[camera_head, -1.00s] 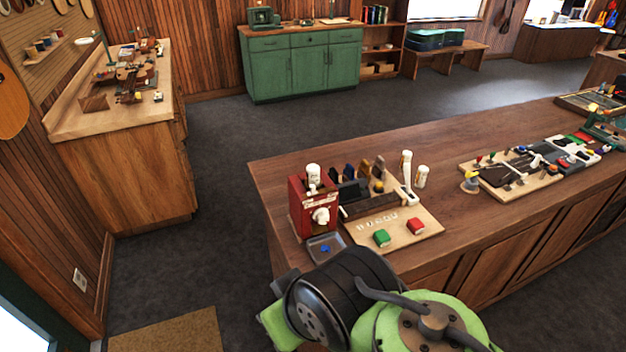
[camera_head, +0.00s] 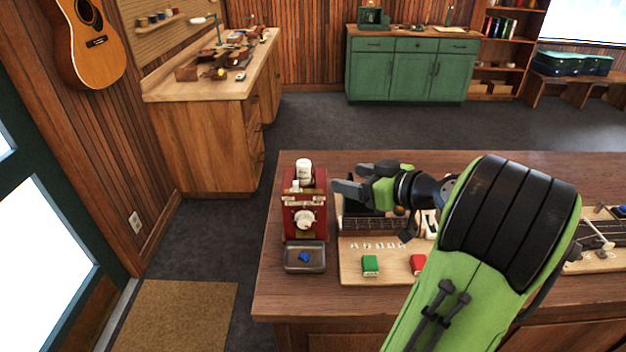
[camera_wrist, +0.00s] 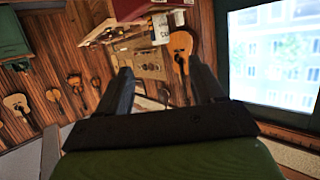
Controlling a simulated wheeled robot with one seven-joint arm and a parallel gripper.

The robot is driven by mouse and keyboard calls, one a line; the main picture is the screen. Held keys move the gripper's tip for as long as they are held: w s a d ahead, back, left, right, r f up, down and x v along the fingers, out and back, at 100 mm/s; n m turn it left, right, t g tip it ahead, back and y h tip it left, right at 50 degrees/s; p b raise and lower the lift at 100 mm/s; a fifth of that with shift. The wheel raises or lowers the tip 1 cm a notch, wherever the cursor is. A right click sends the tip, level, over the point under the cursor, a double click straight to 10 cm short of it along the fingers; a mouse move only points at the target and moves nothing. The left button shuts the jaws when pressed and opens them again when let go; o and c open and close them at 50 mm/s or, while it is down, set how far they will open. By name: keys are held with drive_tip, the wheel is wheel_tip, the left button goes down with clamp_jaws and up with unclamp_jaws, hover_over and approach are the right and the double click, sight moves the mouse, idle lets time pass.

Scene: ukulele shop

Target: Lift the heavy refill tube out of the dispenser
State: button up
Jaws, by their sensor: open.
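The red dispenser (camera_head: 305,213) stands upright at the near left end of the wooden counter, with a white knob on its front. A white tube (camera_head: 304,172) sticks up from its top; I take it to be the refill tube. It also shows in the wrist view, as a white tube with dark print (camera_wrist: 161,28) beyond the fingers, with the red dispenser (camera_wrist: 112,30) beside it. My gripper (camera_head: 345,180) is open and empty, its fingers to the right of the tube at about its height and apart from it. The tube's lower part is hidden inside the dispenser.
A small grey tray (camera_head: 305,262) with a blue piece sits before the dispenser. A light wooden board (camera_head: 352,272) with a green block (camera_head: 370,266) and a red block (camera_head: 418,264) lies to the right, partly behind my arm.

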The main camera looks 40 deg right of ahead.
sight(309, 168)
drive_tip(key=x, duration=0.5)
drive_tip(key=p+x, duration=0.1)
drive_tip(key=x, duration=0.4)
drive_tip(key=p+x, duration=0.1)
drive_tip(key=x, duration=0.5)
drive_tip(key=shift+w+r, duration=0.15)
drive_tip(key=shift+r, duration=0.25)
drive_tip(key=shift+c, duration=0.3)
drive_tip(key=c, duration=1)
